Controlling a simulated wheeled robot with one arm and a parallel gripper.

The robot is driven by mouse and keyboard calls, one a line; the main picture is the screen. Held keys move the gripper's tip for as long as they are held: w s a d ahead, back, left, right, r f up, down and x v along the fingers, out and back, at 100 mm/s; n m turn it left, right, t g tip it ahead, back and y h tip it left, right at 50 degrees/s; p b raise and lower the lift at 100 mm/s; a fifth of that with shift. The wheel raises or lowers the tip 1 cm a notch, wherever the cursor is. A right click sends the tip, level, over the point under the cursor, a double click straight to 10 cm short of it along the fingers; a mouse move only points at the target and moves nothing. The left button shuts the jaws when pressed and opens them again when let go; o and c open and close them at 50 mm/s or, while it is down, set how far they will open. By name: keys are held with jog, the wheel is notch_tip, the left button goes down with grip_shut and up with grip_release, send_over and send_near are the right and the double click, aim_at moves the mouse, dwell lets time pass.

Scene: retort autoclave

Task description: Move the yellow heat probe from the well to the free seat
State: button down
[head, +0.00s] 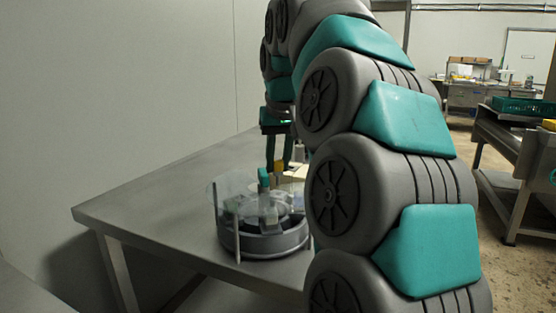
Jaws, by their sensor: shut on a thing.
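My gripper (279,165) points down over the back of a round grey fixture (262,246) on the metal table. It is shut on the yellow heat probe (280,168), a small yellow piece showing between the fingertips. The probe's lower part is hidden or too small to make out, so I cannot tell whether it is in the well or clear of it. A teal-topped piece (263,178) stands upright in the fixture, just in front and left of the yellow probe. The well and the free seat cannot be told apart here.
A clear panel (222,196) and upright posts stand around the fixture. The metal table (160,205) is bare to the left. My arm hides the right of the fixture and table. Far right are another bench (512,140) and a green crate (522,105).

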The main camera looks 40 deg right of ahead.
aim_at(279, 173)
jog(key=shift+f+b, duration=1.15)
jog(key=shift+f, duration=1.05)
dwell(1.5)
jog(key=shift+c, duration=1.4)
grip_release()
jog(key=shift+r, duration=0.1)
jog(key=shift+w+r+p, duration=0.1)
jog(key=shift+r+p, duration=0.8)
jog(key=shift+r, duration=0.45)
jog(key=shift+r+p, duration=1.35)
jog(key=shift+r, duration=0.8)
